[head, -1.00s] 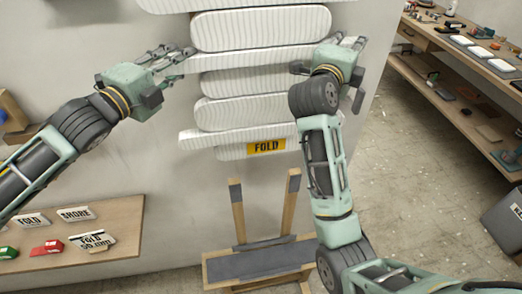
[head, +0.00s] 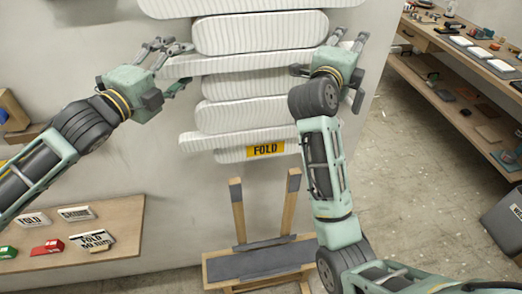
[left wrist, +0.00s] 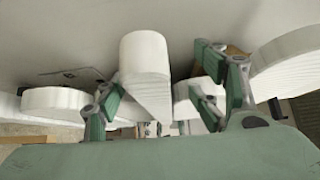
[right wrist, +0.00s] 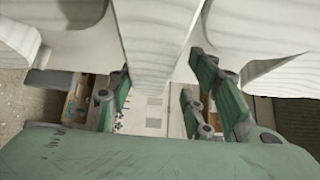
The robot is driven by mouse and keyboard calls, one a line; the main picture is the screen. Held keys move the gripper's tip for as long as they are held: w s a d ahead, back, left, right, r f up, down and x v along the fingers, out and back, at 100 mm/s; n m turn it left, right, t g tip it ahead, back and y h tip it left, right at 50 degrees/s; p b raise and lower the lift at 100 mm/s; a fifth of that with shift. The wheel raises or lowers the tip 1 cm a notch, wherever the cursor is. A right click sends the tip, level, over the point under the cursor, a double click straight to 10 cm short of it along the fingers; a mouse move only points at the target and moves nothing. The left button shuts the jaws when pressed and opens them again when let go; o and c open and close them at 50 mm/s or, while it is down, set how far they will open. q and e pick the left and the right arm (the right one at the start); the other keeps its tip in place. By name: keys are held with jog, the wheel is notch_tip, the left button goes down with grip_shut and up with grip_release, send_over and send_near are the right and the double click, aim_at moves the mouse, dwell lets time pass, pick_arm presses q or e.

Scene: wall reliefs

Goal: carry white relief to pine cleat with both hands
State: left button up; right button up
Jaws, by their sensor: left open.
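The white relief (head: 250,112) is a stack of ribbed white slabs against the wall, with a yellow FOLD label low on it. My left gripper (head: 172,66) is open at the left end of one slab; in the left wrist view a slab end (left wrist: 146,60) stands between its spread fingers. My right gripper (head: 346,62) is at the relief's right side; in the right wrist view its fingers are apart on either side of a slab edge (right wrist: 158,45), and contact is unclear. I cannot pick out the pine cleat with certainty; the relief may hide it.
A wooden stand (head: 262,262) with two padded posts is below the relief. A shelf (head: 125,222) with labelled cards is at lower left.

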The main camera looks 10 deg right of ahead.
pick_arm(q)
jog(key=shift+o, duration=1.2)
jog(key=shift+d+r, duration=0.1)
jog(key=shift+s+a, duration=0.2)
jog(key=shift+a, duration=0.05)
jog(key=v, duration=1.1)
jog(key=shift+s+a, duration=0.25)
pick_arm(e)
jog(key=shift+o, duration=0.2)
jog(key=o, duration=0.8)
jog(key=shift+d, duration=0.1)
